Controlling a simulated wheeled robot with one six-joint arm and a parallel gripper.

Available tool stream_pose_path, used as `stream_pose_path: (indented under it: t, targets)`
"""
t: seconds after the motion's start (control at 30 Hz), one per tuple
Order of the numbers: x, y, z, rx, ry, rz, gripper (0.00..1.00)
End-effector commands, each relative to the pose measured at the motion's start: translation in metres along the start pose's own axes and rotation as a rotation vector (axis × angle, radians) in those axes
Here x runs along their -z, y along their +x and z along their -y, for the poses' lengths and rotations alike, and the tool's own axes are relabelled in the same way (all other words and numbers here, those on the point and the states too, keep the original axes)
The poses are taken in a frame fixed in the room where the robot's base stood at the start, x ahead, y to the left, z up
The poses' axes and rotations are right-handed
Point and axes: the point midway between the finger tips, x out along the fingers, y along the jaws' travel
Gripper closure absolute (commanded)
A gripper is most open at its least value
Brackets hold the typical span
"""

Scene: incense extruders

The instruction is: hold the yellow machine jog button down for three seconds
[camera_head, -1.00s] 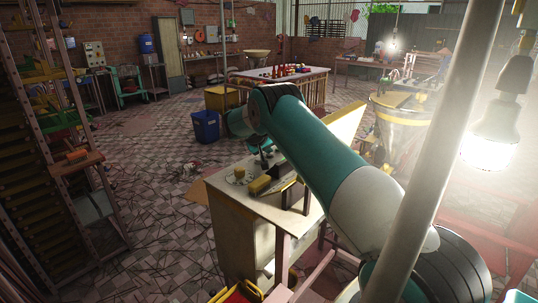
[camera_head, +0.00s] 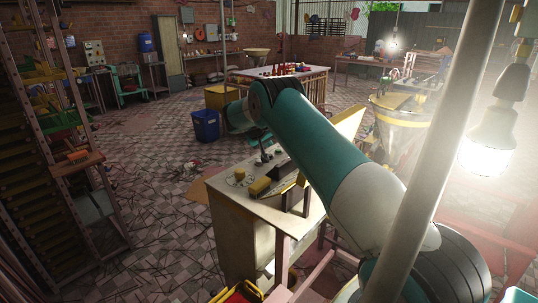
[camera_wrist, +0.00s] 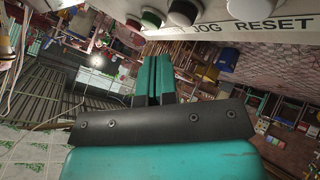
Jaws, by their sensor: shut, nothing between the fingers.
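In the wrist view my gripper (camera_wrist: 154,62) is shut and empty, its two teal fingers side by side. Above the fingertips is the edge of a pale control panel (camera_wrist: 300,22) lettered "JOG RESET". A red button (camera_wrist: 133,25), a green button (camera_wrist: 152,18) and a black button (camera_wrist: 183,12) stick out along it. No yellow button can be made out here. The fingertips appear apart from the buttons.
A pale cabinet (camera_head: 228,213) holds a yellow round piece (camera_head: 239,174) and a yellow block (camera_head: 260,187) on top. A machine with a yellow hopper (camera_head: 397,101) stands at right. A blue bin (camera_head: 206,126) stands behind; open floor lies left.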

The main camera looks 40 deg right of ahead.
Motion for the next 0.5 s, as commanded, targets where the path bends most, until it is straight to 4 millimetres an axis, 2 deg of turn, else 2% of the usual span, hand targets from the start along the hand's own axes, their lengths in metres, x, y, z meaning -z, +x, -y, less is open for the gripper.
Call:
stream_pose_path:
  t: [0.3,0.5]
  targets:
    - [0.018,-0.024,-0.017,0.0,0.001,-0.001,1.0]
    - [0.018,-0.025,-0.018,0.0,0.0,-0.001,1.0]
